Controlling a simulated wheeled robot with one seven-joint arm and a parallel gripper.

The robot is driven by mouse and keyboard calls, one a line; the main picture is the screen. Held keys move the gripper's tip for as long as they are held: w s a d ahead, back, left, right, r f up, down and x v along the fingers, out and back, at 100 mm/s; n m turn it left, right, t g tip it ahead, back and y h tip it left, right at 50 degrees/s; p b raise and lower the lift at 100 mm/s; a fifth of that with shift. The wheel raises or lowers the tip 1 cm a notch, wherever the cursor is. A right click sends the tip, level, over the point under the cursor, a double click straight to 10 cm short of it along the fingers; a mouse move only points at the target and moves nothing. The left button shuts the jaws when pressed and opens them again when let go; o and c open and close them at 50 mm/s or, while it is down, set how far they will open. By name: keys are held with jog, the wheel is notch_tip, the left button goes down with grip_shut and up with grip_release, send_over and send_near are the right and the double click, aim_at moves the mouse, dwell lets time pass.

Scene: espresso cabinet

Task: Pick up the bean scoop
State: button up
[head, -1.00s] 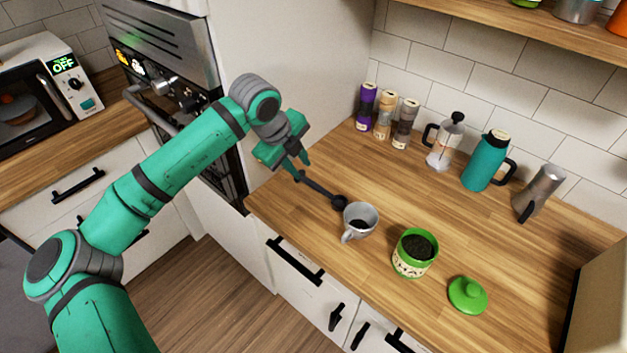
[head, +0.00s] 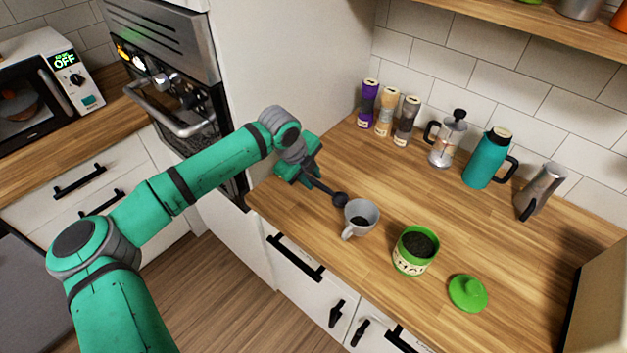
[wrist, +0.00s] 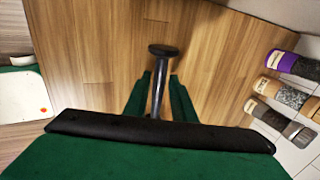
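The bean scoop (head: 328,191) is dark, with a long handle and a round bowl beside the grey cup (head: 361,217). It lies near the left end of the wooden counter. My gripper (head: 311,175) is low over the handle end. In the wrist view, the scoop's dark handle (wrist: 158,88) runs between the two green fingers of my gripper (wrist: 160,76), with a flat round end beyond the tips. The fingers stand apart with a narrow gap on each side of the handle. In the head view my gripper hides part of the handle.
A green canister (head: 413,252) with dark contents and its green lid (head: 467,293) stand right of the cup. Spice jars (head: 385,112), a French press (head: 446,140), a teal jug (head: 486,160) and a metal pot (head: 541,190) line the wall. The middle counter is clear.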

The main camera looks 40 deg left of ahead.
jog(key=shift+s+a, duration=0.15)
grip_shut()
